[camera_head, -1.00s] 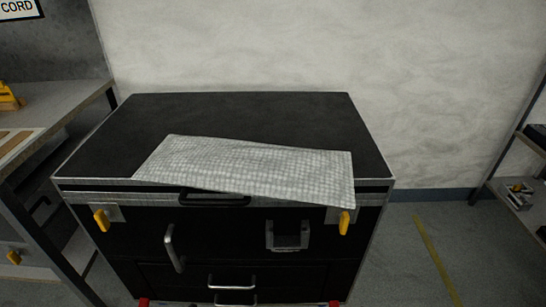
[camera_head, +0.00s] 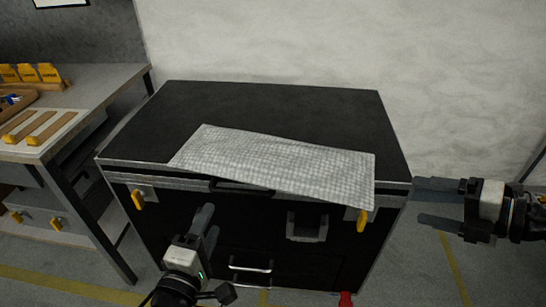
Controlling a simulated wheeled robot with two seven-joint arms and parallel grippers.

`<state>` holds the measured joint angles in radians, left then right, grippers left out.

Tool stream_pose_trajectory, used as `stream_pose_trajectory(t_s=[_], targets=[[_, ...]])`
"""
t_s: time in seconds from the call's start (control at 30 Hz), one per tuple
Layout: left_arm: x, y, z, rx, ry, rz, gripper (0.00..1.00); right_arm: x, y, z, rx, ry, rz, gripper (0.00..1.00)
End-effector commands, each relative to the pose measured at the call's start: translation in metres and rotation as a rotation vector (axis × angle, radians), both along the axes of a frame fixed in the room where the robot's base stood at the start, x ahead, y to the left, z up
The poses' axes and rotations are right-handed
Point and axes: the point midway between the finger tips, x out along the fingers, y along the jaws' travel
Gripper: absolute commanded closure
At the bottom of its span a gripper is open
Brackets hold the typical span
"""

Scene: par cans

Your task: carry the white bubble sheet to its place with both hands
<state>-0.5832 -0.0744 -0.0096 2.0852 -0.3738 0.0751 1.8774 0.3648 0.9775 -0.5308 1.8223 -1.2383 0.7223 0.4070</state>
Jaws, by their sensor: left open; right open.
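The white bubble sheet (camera_head: 278,165) lies on the black top of the flight case (camera_head: 270,108). Its near edge and right corner hang a little over the front rim. My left gripper (camera_head: 207,222) is in front of the case, below the sheet's near edge, open and empty. My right gripper (camera_head: 428,203) is to the right of the case, beside its front right corner, open and empty. Neither gripper touches the sheet.
A workbench (camera_head: 98,92) with wooden pieces and yellow boxes (camera_head: 30,73) stands at the left. The case front has yellow latches (camera_head: 138,199) and handles. A pale wall rises behind the case.

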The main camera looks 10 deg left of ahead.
Motion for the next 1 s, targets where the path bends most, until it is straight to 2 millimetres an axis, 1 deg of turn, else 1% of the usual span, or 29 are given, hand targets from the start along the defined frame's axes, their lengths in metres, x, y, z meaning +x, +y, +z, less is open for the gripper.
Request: stream_pose_trajectory(t_s=[0.23, 0.37, 0.47, 0.9, 1.0], targets=[[0.001, 0.000, 0.000, 0.000, 0.001, 0.000, 0.45, 0.000, 0.002, -0.001, 0.004, 0.000, 0.001, 0.22], [0.009, 0.000, 0.000, 0.000, 0.000, -0.001, 0.45, 0.004, 0.009, -0.003, 0.008, -0.002, 0.001, 0.22], [0.023, 0.000, 0.000, 0.002, -0.002, -0.002, 0.45, 0.009, 0.020, -0.008, 0.009, -0.002, 0.002, 0.22], [0.110, 0.001, 0.001, 0.002, -0.001, 0.000, 0.45, 0.046, 0.093, -0.040, 0.010, 0.000, 0.003, 0.22], [0.127, 0.001, 0.000, 0.002, -0.001, -0.001, 0.45, 0.054, 0.107, -0.046, 0.009, -0.001, 0.001, 0.22]])
